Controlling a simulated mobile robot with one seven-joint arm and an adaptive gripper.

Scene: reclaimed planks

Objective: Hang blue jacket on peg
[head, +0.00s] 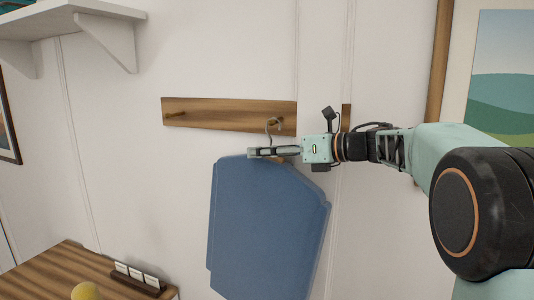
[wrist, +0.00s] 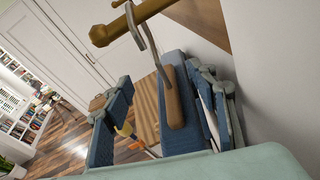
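The blue jacket (head: 265,228) hangs flat and slightly tilted below the wooden peg rail (head: 215,113) in the head view. Its hanger has a metal hook (wrist: 140,38) and a wooden bar (wrist: 174,98). My gripper (head: 252,152) is at the jacket's top edge, just below the rail. In the wrist view my gripper (wrist: 165,112) has its fingers well apart, with the hanger bar between them. Part of the jacket (wrist: 172,66) shows beside the right finger.
Another peg (head: 176,115) on the rail's left is bare. A white shelf (head: 75,12) is at upper left. A wooden table (head: 65,268) with a card holder (head: 137,280) and a yellow object (head: 86,291) stands at lower left. A framed picture (head: 503,75) hangs at right.

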